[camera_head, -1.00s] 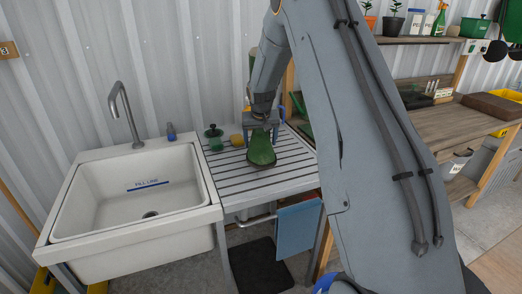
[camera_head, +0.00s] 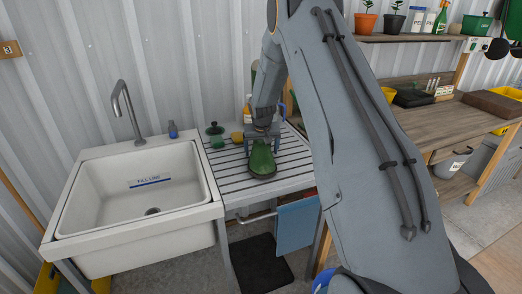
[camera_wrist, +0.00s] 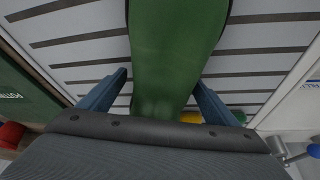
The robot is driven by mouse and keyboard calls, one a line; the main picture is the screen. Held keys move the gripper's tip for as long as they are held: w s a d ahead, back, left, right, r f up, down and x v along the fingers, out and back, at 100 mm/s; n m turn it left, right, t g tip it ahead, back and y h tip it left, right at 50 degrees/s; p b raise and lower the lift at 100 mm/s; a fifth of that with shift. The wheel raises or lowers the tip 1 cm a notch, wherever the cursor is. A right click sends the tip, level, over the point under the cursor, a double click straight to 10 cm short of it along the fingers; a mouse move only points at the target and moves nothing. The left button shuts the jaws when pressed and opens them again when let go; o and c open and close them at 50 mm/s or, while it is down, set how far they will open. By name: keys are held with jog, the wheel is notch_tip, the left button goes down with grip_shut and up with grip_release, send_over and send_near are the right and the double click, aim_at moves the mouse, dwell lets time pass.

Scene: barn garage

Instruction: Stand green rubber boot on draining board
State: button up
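The green rubber boot (camera_head: 262,159) is at the draining board (camera_head: 230,181), its toe pointing toward the head camera. Its sole looks close to or on the slats; exact contact is hard to tell. My gripper (camera_head: 263,138) is above the foot, with a finger on each side of the boot. The upper part of the boot is largely hidden behind the gripper.
A white sink (camera_head: 135,208) with a tap (camera_head: 128,110) adjoins the board on the left. A green lidded jar (camera_head: 215,135) and a yellow item (camera_head: 237,137) stand at the board's back left. A blue cloth (camera_head: 297,226) hangs in front. The board's left side has free slats.

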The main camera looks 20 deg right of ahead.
jog(key=shift+o, duration=0.9)
jog(key=shift+r, duration=0.45)
jog(key=b+v, duration=0.3)
jog(key=v, duration=0.7)
jog(key=shift+s+r+b, duration=0.15)
jog(key=shift+r+b, duration=0.15)
jog(key=shift+s+a+r, duration=0.2)
jog(key=shift+s+r, duration=0.1)
jog(key=shift+s, duration=0.05)
jog(key=s+a+f+n+g, duration=0.1)
jog(key=s+a, duration=0.3)
jog(key=s, duration=0.7)
jog(key=s+a+f+n+g+y, duration=0.1)
jog(key=s+a, duration=0.3)
jog(key=s, duration=0.8)
jog(key=s+a+f+n+g, duration=0.1)
jog(key=s+a, duration=0.3)
jog(key=s, duration=0.7)
jog(key=shift+s+a+y, duration=0.25)
jog(key=shift+a+y, duration=0.05)
jog(key=shift+f, duration=0.1)
